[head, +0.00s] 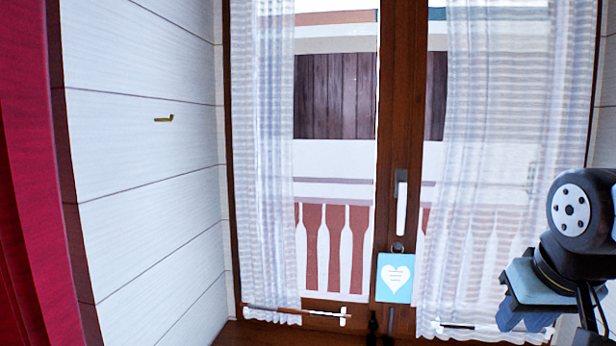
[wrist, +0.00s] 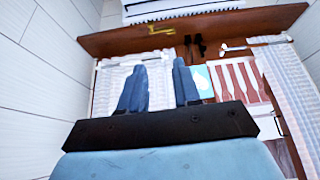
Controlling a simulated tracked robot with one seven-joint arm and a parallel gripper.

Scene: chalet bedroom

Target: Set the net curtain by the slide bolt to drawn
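Two white net curtains hang at a brown-framed glazed door. The left one (head: 265,150) is gathered at the left, leaving much of its pane bare. The right one (head: 490,150) spreads over most of its pane; it also shows at the left of the turned wrist view (wrist: 112,80). Small dark fittings (head: 373,325), possibly a bolt, sit low on the middle post; in the wrist view they show near the top (wrist: 196,45). I cannot tell which fitting is the slide bolt. My gripper (wrist: 160,66) is open and empty, in front of the right curtain's lower part.
A rod with a white end (head: 310,312) crosses the left curtain's foot. A white handle (head: 402,205) and a blue heart sign (head: 395,278) are on the middle post. A yellow fitting (wrist: 160,28) lies on the brown board. A red drape (head: 25,150) is at far left.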

